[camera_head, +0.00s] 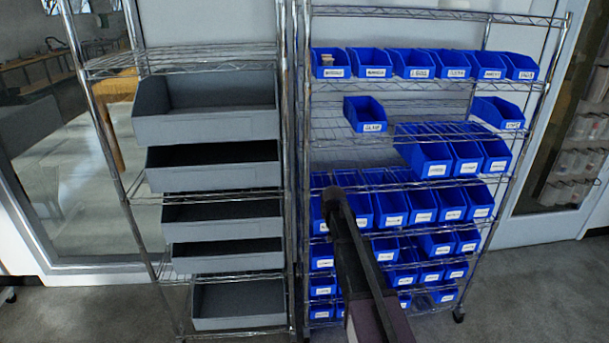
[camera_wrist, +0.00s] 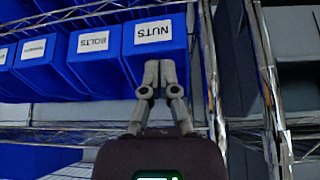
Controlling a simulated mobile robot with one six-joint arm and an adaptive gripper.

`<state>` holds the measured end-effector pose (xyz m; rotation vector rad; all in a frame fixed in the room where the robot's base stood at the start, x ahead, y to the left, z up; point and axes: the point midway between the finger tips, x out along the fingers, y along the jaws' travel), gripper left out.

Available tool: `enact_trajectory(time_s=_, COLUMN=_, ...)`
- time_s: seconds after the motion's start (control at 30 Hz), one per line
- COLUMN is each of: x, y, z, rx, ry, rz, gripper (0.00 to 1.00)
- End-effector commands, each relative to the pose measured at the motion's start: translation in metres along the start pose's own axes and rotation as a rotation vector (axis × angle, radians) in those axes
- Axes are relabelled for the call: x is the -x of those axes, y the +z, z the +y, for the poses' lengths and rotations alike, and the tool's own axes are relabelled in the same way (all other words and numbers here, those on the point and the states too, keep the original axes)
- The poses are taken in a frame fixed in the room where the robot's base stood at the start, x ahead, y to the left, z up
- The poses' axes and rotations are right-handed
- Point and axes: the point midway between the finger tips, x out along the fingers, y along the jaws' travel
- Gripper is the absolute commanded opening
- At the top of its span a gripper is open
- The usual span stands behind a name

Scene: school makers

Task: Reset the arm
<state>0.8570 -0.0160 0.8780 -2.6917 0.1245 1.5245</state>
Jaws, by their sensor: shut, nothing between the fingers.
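My gripper (camera_wrist: 160,72) shows in the wrist view with its two grey fingers together and nothing between them. The fingertips overlap the lower front of a blue bin labelled NUTS (camera_wrist: 150,33) in the picture; I cannot tell whether they touch it. In the head view my dark arm (camera_head: 360,262) reaches up from the bottom edge toward the middle rows of the blue-bin rack. Its end covers part of a blue bin there, and the fingers cannot be made out in that view.
A wire rack (camera_head: 440,12) holds several rows of labelled blue bins. A second rack with grey trays (camera_head: 205,127) stands close on the left. A BOLTS bin (camera_wrist: 94,42) sits beside NUTS. Carpet is clear at right.

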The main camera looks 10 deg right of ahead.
Motion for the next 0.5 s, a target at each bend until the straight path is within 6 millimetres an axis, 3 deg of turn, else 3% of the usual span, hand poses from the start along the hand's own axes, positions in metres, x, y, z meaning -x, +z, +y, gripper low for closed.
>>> enact_trajectory(time_s=0.17, x=0.015, y=0.019, z=0.001, rx=0.006, ry=0.000, rz=-0.034, gripper=0.00)
enact_trajectory(time_s=0.27, x=0.033, y=0.044, z=0.003, rx=0.013, ry=0.000, rz=-0.082, gripper=0.00)
enact_trajectory(time_s=0.5, x=0.100, y=0.134, z=0.007, rx=0.043, ry=-0.005, rz=-0.264, gripper=0.00)
